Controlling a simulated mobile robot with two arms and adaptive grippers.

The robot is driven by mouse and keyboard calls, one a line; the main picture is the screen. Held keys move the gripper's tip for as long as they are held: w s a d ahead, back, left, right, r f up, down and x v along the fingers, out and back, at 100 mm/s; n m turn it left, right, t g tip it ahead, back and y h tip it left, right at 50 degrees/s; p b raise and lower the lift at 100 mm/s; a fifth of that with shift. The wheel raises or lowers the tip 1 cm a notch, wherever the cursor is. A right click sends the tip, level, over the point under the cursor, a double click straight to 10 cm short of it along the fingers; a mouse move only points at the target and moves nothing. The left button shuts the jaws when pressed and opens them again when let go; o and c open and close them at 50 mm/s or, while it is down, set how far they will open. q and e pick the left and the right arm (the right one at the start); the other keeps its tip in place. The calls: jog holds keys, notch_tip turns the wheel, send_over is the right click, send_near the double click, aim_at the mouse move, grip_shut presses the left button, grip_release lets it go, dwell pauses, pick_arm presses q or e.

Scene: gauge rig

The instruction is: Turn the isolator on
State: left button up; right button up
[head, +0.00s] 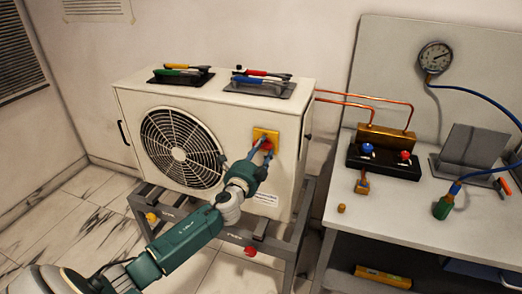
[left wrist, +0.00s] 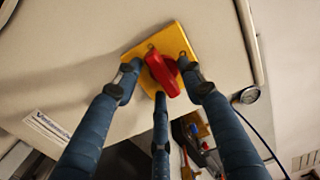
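The isolator is a yellow plate (head: 259,133) with a red handle (head: 267,144) on the front of the white fan unit (head: 230,131). In the left wrist view the yellow plate (left wrist: 173,40) and red handle (left wrist: 161,74) show close up, the handle slanting across the plate. My left gripper (head: 262,151) is at the isolator; its blue fingers (left wrist: 159,70) stand apart on both sides of the handle, with a third finger below. A small gap shows on the left of the handle; contact on the right is unclear. My right gripper is not in view.
Two dark trays (head: 258,88) with hand tools lie on top of the unit. To the right a bench (head: 400,205) holds a valve manifold (head: 384,161), a gauge (head: 434,57) on a back panel and a blue hose. Copper pipes (head: 365,102) join unit and bench.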

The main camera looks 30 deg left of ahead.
pick_arm(q)
jog(key=shift+c, duration=0.5)
grip_shut()
jog(key=shift+m, duration=0.3)
jog(key=m+p, duration=0.1)
jog(key=m, duration=0.3)
jog(key=m+p, duration=0.1)
jog(key=m, duration=0.3)
jog(key=shift+s+a+r, duration=0.1)
jog(key=shift+a+r, duration=0.05)
jog(key=shift+a+r+m+p, duration=0.1)
jog(key=shift+m+p, duration=1.7)
jog(key=shift+m, duration=2.8)
